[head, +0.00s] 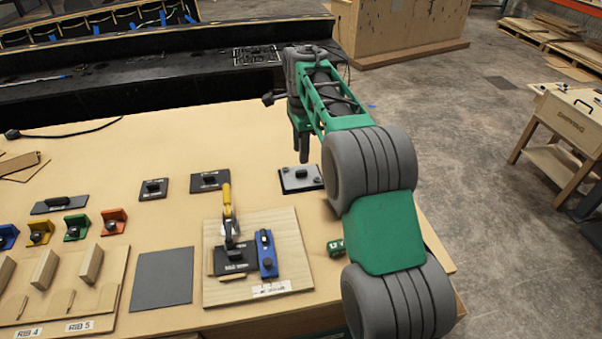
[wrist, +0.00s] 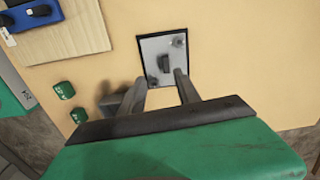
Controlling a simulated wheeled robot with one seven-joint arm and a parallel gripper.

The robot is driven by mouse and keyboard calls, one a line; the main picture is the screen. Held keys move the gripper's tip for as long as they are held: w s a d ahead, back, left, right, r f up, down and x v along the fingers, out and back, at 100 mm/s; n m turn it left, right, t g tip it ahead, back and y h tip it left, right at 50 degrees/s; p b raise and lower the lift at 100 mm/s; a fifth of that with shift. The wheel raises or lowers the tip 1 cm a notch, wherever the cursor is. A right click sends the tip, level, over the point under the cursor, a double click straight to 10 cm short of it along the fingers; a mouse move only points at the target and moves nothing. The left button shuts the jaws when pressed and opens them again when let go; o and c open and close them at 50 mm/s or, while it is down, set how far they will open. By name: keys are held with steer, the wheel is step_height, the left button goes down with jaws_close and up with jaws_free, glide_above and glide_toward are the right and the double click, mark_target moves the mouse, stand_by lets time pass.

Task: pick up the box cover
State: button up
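The box cover appears to be the flat light-grey plate with a dark edge, a black handle and small round knobs (head: 299,180). It lies on the table near the right edge, below my gripper. In the wrist view the plate (wrist: 157,42) is just beyond the fingertips, its black handle roughly in line with the gap. My gripper (wrist: 161,78) is open and empty, its two fingers apart and pointing down at the plate. In the head view my gripper (head: 303,150) hangs above the plate's back part. The fingers appear clear of the handle.
A wooden board (head: 285,222) with a yellow-handled clamp and a blue block lies to the left. Small green pieces (wrist: 64,90) lie near the plate. Black labelled plates (head: 210,181), a grey square (head: 163,279) and colored brackets (head: 76,228) lie farther left.

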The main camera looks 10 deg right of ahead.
mark_target(301, 171)
steer(key=shift+m, duration=0.5)
steer(key=f, duration=0.2)
steer(key=w+f+p, duration=0.1)
steer(key=f, duration=0.2)
steer(key=f+p, duration=0.1)
steer(key=f, duration=0.2)
steer(key=shift+w+d+f, duration=0.15)
steer(key=shift+d+f, duration=0.05)
steer(key=shift+f, duration=0.05)
jaws_close()
